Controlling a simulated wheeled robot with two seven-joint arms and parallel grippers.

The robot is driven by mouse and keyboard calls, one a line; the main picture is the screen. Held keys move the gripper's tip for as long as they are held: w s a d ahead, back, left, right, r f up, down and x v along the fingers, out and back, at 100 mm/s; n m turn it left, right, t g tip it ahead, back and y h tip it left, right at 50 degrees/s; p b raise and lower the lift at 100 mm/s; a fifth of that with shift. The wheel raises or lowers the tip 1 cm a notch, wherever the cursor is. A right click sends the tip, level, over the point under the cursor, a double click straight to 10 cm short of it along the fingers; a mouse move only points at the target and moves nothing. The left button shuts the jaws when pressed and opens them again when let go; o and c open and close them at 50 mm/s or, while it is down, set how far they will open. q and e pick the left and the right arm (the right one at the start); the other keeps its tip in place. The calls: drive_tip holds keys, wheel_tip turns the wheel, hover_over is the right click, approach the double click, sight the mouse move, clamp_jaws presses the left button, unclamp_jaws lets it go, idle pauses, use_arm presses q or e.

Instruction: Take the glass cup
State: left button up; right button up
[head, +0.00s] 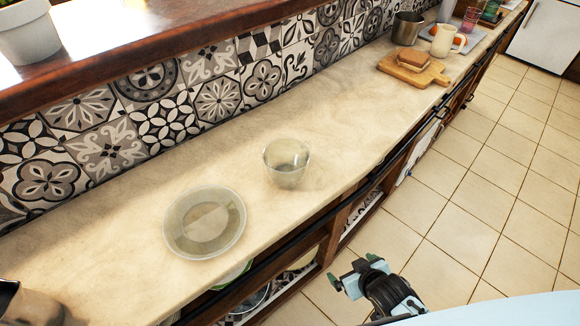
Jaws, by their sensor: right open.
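The glass cup (287,163) is clear and stands upright on the pale stone counter (250,130), near the middle of the head view. A clear glass plate (232,222) lies on the counter to its left and nearer to me. My right gripper (352,274) is open and empty, low in front of the counter's edge, apart from the cup. Its lower part blends into my dark arm links. My left gripper is not in view.
A cutting board (432,76) with a brown block of food, a white mug (443,41) and a metal pot (407,28) stand far right. A metal vessel (28,306) is at the lower left. Open shelves lie below the counter. Counter space around the cup is clear.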

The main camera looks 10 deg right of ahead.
drive_tip(key=w+a+r+t+y, duration=0.1)
drive_tip(key=w+a+r+t, duration=0.15)
drive_tip(key=r, duration=0.55)
drive_tip(key=w+a+r+t, duration=0.1)
drive_tip(key=w+r, duration=0.2)
drive_tip(key=r, duration=0.5)
drive_tip(key=n+t+y+b, duration=0.1)
drive_tip(key=n+t+y, duration=0.1)
drive_tip(key=t+y, duration=0.2)
approach(300, 171)
drive_tip(key=w, duration=0.1)
drive_tip(key=b+x, duration=0.1)
drive_tip(key=x, duration=0.7)
drive_tip(key=shift+s+a+f, duration=0.1)
drive_tip(key=shift+a, duration=0.05)
drive_tip(key=x, duration=0.5)
drive_tip(key=shift+a+f+b, duration=0.15)
drive_tip(key=shift+f+b, duration=0.05)
drive_tip(key=shift+b, duration=0.1)
drive_tip(key=shift+c, duration=0.6)
drive_tip(key=c, duration=0.6)
